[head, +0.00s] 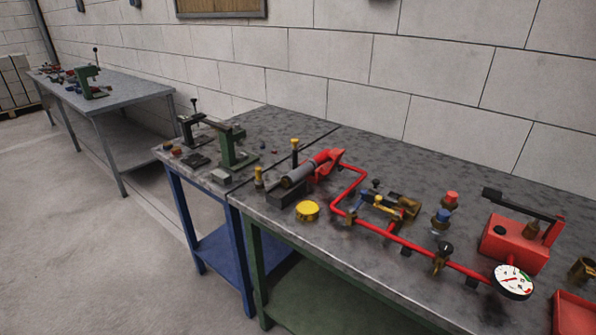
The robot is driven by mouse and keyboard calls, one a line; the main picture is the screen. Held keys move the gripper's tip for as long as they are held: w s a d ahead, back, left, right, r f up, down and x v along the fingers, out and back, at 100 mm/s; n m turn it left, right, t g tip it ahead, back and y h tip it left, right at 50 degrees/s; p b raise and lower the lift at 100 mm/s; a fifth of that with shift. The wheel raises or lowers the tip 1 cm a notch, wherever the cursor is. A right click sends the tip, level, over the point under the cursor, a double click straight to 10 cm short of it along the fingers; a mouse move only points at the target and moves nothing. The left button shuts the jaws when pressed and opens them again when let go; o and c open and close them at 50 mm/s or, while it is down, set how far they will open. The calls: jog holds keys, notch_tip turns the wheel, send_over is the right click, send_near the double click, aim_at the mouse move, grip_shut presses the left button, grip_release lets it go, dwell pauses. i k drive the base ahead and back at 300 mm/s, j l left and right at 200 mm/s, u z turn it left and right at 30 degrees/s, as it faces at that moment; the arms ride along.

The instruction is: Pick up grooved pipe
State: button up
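A grey cylinder (298,174), which may be the grooved pipe, lies on a dark block (289,193) on the near workbench. Its far right end meets a red part (327,161). Any groove is too small to make out. A bent red pipe (347,189) runs from near there along the bench toward the front right. My gripper is not in view.
The near bench (390,281) also holds a yellow round part (307,211), brass and blue valves (382,204), a red hand pump (517,243) and a white-faced gauge (513,281). A blue-legged bench with a green press (234,150) adjoins it. Floor at left (90,240) is clear.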

aim_at(288, 181)
jog(key=i+j+z, duration=0.1)
jog(key=j, duration=0.25)
jog(key=i+j+z, duration=0.1)
jog(key=j, duration=0.3)
jog(key=i+j, duration=0.25)
jog(key=i+j+z, duration=0.15)
jog(key=j, duration=0.35)
jog(key=i+j+z, duration=0.1)
jog(key=j, duration=0.25)
jog(key=i+j+z, duration=0.1)
jog(key=j, duration=0.3)
